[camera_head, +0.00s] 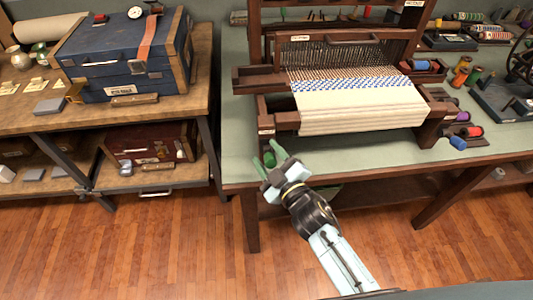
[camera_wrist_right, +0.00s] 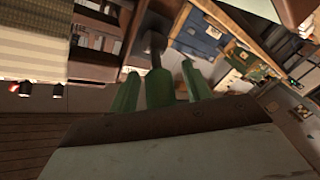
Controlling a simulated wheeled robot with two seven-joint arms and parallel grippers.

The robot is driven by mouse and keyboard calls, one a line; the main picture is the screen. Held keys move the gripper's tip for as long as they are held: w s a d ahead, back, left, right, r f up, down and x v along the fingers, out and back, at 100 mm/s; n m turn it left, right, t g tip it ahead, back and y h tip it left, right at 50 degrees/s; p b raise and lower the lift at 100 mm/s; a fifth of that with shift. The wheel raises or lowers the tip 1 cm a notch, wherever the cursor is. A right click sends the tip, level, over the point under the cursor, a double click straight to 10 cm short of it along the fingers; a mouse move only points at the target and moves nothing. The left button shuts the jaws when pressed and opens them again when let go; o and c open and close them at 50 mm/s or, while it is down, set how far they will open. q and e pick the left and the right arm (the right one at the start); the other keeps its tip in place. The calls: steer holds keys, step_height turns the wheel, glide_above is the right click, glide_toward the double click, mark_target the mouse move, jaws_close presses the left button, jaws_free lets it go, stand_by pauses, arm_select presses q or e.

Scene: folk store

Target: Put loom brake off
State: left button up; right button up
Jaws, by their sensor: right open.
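The wooden loom (camera_head: 355,60) stands on the green-topped table, with cream and blue-checked cloth on its front. My right gripper (camera_head: 272,163) is at the table's front edge, by the loom's front left corner and below a small white label there. It is open. In the right wrist view its two green fingers (camera_wrist_right: 160,90) stand on either side of a green handle (camera_wrist_right: 160,86) on a dark rod, which looks like the brake lever. I cannot tell whether the fingers touch it. My left gripper is not in view.
Spools of coloured thread (camera_head: 462,130) lie at the loom's right. A blue trunk (camera_head: 125,50) stands on the wooden bench at the left, with a red case (camera_head: 150,145) on the shelf below. The wooden floor (camera_head: 150,240) in front is clear.

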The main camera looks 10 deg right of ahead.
steer(key=shift+w+a, duration=0.2)
steer(key=shift+w, duration=0.3)
